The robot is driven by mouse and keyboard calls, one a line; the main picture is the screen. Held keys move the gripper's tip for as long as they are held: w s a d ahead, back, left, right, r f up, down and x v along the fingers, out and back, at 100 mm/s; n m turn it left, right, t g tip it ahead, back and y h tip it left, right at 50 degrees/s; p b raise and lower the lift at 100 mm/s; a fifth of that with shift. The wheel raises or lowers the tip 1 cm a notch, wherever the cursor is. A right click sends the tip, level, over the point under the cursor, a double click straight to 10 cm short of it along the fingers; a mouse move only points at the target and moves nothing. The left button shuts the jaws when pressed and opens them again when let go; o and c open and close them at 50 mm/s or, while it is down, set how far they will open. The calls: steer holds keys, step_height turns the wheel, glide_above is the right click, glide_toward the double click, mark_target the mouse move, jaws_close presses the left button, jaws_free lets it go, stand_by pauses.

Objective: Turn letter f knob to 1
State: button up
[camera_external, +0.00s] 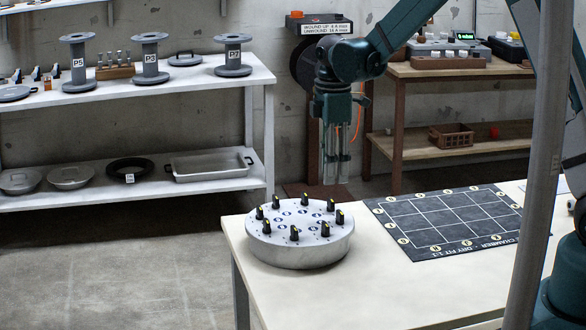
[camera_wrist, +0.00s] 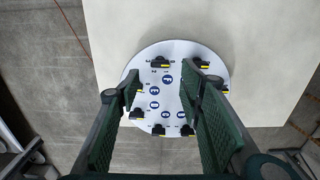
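A round white dial plate (camera_external: 300,250) stands on the near left part of the pale table, with several black knobs with yellow marks around its rim. Blue letter discs sit inside the ring of knobs. In the wrist view the plate (camera_wrist: 177,52) lies below my gripper; one disc (camera_wrist: 167,90) looks like it may carry an F, but the letters are too small to be sure. A knob (camera_wrist: 159,62) shows at the plate's upper part. My gripper (camera_external: 337,182) hangs above the plate's back right, pointing down, apart from it. In the wrist view its fingers (camera_wrist: 162,90) are spread and empty, hiding parts of the plate.
A dark gridded mat (camera_external: 445,222) lies on the table (camera_external: 400,290) right of the plate. A white shelf (camera_external: 150,95) with spools, pans and lids stands at the back left. A wooden bench (camera_external: 450,75) stands at the back right. The table front is clear.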

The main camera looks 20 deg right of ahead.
mark_target(331, 199)
steer(key=shift+f, duration=0.1)
steer(key=shift+f, duration=3.8)
steer(key=shift+c, duration=0.7)
steer(key=c, duration=0.8)
